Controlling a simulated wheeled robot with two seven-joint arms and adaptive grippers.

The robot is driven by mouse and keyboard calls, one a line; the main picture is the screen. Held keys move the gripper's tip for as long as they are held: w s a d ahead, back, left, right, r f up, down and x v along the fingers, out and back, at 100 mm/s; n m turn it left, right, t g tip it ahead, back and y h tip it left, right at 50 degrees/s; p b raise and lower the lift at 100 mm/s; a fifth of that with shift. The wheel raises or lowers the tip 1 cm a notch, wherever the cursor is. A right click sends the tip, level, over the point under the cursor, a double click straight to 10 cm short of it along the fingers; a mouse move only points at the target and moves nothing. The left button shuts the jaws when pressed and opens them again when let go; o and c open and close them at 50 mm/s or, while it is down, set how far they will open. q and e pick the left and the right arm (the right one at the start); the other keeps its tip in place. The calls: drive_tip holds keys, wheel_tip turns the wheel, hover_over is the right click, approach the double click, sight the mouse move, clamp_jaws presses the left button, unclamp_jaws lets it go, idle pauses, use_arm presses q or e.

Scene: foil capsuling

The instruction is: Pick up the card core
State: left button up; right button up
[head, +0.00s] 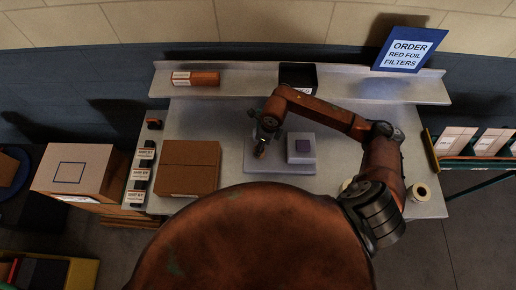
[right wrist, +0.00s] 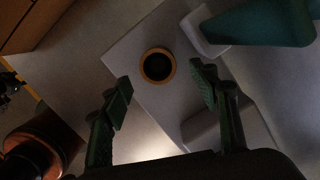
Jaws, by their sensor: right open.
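The card core (right wrist: 157,66) shows in the right wrist view as a small ring with a tan rim and a dark hollow middle. It stands on a pale grey plate (right wrist: 128,40). My right gripper (right wrist: 163,80) is open, with one finger to either side of the core in that picture; I cannot tell how far above it the fingertips are. In the head view my right gripper (head: 267,133) points down over the plate, with the small brownish core (head: 260,153) just below it and partly hidden. My left gripper is not in view.
A brown carton (head: 190,167) and small labelled boxes (head: 142,172) are to the left. A shelf along the back holds a black box (head: 298,77).

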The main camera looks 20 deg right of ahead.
drive_tip(key=f, duration=0.1)
drive_tip(key=f+p, duration=0.1)
drive_tip(key=f, duration=0.1)
drive_tip(key=a+f, duration=0.1)
drive_tip(key=shift+w+f, duration=0.2)
drive_tip(key=shift+w, duration=0.15)
drive_tip(key=shift+d+f, duration=0.1)
drive_tip(key=shift+f, duration=0.2)
drive_tip(key=c, duration=0.9)
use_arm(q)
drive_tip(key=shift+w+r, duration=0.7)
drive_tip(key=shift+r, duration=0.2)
use_arm(e)
drive_tip(key=shift+c, duration=0.2)
drive_tip(key=shift+r, duration=0.1)
